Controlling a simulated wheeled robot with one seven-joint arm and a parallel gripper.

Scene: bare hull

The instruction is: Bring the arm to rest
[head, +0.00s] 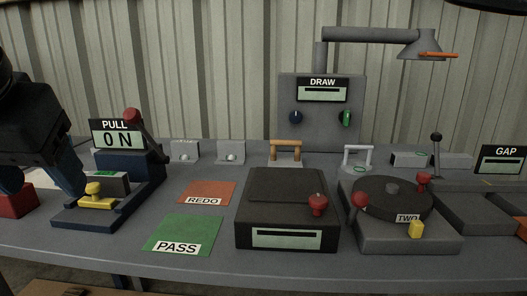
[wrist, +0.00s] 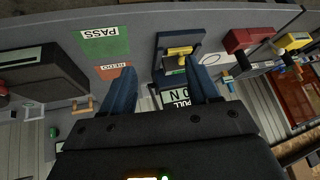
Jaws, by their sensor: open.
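My gripper (head: 43,189) is at the left of the head view, above the bench. In the wrist view its two blue fingers (wrist: 164,82) are spread apart with nothing held between them. The PULL station (head: 105,200) is just right of the gripper; its display reads "ON". Part of my arm is cut off by the left edge.
The grey bench bears a green PASS mat (head: 180,231), an orange REDO mat (head: 206,190), a dark box (head: 280,215) with a red knob and a turntable (head: 392,200) reading "TWO". The DRAW panel (head: 321,125) and lamp (head: 422,45) stand behind. A red block (head: 16,204) lies left.

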